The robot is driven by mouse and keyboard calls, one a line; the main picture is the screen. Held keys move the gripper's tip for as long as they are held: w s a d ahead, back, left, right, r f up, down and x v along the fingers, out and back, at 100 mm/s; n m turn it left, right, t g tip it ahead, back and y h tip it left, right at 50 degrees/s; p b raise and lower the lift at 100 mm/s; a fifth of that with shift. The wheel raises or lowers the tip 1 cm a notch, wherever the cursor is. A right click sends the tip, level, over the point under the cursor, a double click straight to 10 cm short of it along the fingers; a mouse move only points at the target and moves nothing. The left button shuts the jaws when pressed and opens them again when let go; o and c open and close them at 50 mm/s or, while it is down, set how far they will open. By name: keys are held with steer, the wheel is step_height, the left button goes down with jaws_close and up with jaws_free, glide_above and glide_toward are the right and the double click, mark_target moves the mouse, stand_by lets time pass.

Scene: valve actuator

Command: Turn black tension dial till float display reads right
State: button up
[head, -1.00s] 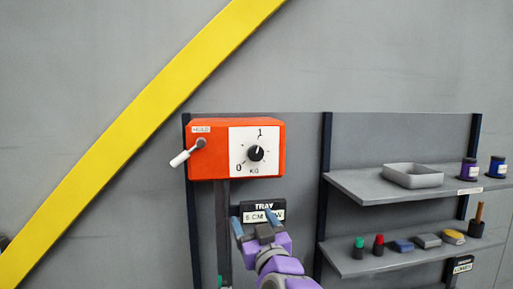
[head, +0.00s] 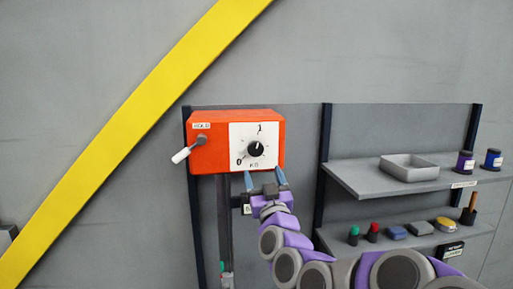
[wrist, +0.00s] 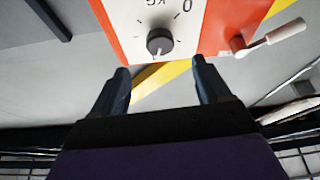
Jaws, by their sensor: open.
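The black dial (head: 257,149) sits on a white panel marked 0, 1 and KG, on the front of an orange box (head: 210,155). Its white pointer mark seems to lie near the 1 side. The dial also shows in the wrist view (wrist: 160,41), where the panel is upside down. My gripper (head: 265,177) is open and empty just below the panel. In the wrist view its spread fingers (wrist: 161,68) point at the dial, apart from it. A black display (head: 247,209) is mostly hidden behind my gripper; its reading cannot be seen.
A white-handled lever (head: 187,151) sticks out at the box's left. A post (head: 224,225) runs below the box. Shelves at the right hold a grey tray (head: 408,168), jars and several small items. A yellow diagonal beam (head: 120,140) crosses the left.

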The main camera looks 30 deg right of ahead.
mark_target(256, 151)
steer(key=p+x, duration=0.2)
steer(key=x, duration=0.8)
steer(key=shift+p, duration=0.3)
